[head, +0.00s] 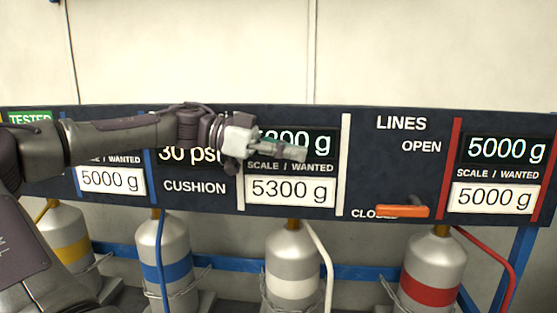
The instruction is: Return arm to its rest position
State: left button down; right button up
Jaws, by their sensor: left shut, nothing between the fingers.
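My left arm (120,137) reaches in from the left across the dark panel (365,150). My left gripper (290,151) is shut and empty, in front of the third scale display (321,140), and covers part of its number. The gripper does not appear to hold the panel; whether it touches it cannot be told. My right gripper is not in view.
An orange lever (403,211) lies level near the word CLOSED. Cylinders with yellow (72,253), blue (166,271), white (293,289) and red (433,291) bands stand below the panel, with hoses. The wall above the panel is clear.

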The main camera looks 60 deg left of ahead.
pick_arm(q)
jog(key=v, duration=0.2)
jog(key=shift+s+a+r, duration=0.15)
jog(key=shift+s+a, duration=0.1)
